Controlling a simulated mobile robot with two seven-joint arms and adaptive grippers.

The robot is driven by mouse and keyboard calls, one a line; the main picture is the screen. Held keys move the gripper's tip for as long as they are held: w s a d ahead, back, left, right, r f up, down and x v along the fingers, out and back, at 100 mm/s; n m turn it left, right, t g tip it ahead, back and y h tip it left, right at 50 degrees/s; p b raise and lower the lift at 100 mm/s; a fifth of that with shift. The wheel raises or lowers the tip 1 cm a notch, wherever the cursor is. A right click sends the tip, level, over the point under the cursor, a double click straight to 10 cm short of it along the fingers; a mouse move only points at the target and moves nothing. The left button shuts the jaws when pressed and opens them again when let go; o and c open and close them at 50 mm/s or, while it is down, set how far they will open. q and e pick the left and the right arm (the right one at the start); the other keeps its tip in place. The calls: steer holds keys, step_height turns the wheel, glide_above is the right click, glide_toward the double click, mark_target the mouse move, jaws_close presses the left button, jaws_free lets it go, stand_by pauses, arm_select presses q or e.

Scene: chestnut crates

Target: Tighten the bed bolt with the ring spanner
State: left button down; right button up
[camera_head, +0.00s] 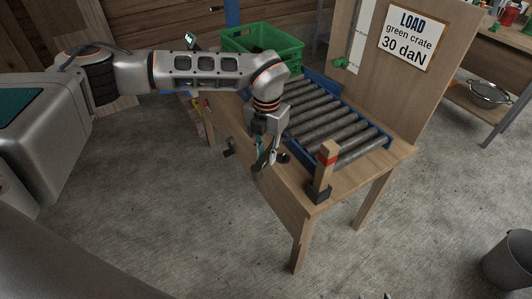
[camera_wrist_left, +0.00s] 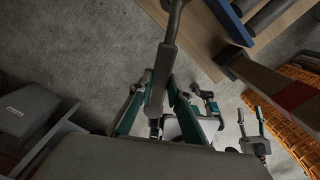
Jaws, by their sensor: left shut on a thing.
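My left gripper (camera_head: 264,160) is at the front edge of the wooden roller table, pointing down. It is shut on the ring spanner, a dark grey bar that shows best in the left wrist view (camera_wrist_left: 160,75), running up between the teal fingers. The spanner's far end is cut off by the top of that view. A small dark round part (camera_head: 283,157) lies on the table edge beside the gripper; I cannot tell whether it is the bed bolt. My right gripper (camera_wrist_left: 250,125) shows small in the left wrist view, its fingers apart and empty.
The table carries a roller bed (camera_head: 335,125) with blue side rails. A wooden post with a red band (camera_head: 326,170) stands at its near corner. A green crate (camera_head: 285,50) is at the back. A load sign (camera_head: 408,37) hangs on the upright board. The floor in front is clear.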

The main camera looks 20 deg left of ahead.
arm_select(q)
steer(key=c, duration=2.8)
jaws_free()
jaws_close()
steer(key=shift+f, duration=0.15)
arm_select(e)
steer(key=shift+f, duration=0.1)
arm_select(q)
steer(key=shift+f+b, duration=0.5)
steer(key=shift+f, duration=0.95)
step_height(320, 180, down, 4)
steer(key=shift+r+b, duration=0.1)
steer(key=shift+b, duration=0.4)
arm_select(e)
steer(key=shift+d+f, duration=0.2)
steer(key=shift+f, duration=0.5)
arm_select(q)
steer(key=shift+p, duration=0.5)
arm_select(e)
steer(key=shift+w+r, duration=0.3)
steer(key=shift+r, duration=0.45)
